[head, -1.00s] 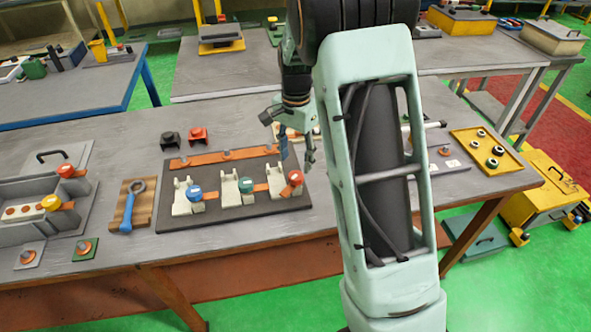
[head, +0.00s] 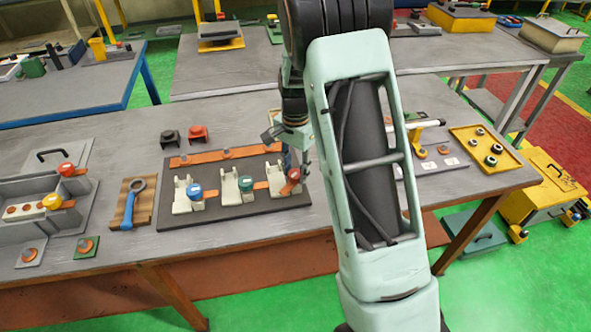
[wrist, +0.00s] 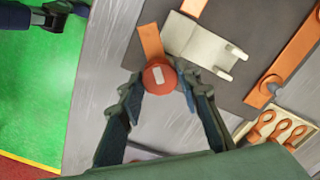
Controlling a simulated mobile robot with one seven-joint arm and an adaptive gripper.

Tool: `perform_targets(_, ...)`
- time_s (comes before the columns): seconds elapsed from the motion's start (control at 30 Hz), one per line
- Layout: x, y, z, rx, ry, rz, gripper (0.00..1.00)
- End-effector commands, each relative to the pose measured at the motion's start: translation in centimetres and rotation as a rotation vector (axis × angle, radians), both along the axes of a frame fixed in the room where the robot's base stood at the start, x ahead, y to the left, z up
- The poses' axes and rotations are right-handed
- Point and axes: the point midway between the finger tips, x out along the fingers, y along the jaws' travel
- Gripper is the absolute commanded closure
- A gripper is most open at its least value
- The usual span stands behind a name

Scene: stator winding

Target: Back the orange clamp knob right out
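The orange clamp knob (head: 293,174) is a round red-orange cap with a pale rectangular mark, at the right end of the dark board (head: 231,211). My gripper (head: 298,160) is over that end and partly hides the knob in the head view. In the wrist view the knob (wrist: 159,76) lies between the two fingertips of my gripper (wrist: 161,82). The fingers are apart, with narrow gaps seen on both sides of the knob. An orange strip (wrist: 151,44) and a cream block (wrist: 205,46) lie beside the knob. How far the fingertips reach down is unclear.
The blue knob (head: 195,191) and green knob (head: 246,184) stand left on the same board. An orange bar (head: 226,153) lies along its back. A blue-handled wrench (head: 130,205) lies farther left. A yellow tray (head: 478,135) is at right.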

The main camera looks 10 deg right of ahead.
Motion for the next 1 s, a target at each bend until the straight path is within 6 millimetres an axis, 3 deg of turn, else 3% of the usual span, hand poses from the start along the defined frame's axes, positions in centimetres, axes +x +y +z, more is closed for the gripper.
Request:
perform_targets(0.1, 0.00, 0.00, 0.03, 0.000, 0.000, 0.000, 0.93)
perform_targets(0.47, 0.02, 0.01, -0.05, 0.001, -0.001, 0.068, 0.93)
perform_targets(1.0, 0.06, 0.00, -0.15, 0.000, -0.002, 0.517, 0.93)
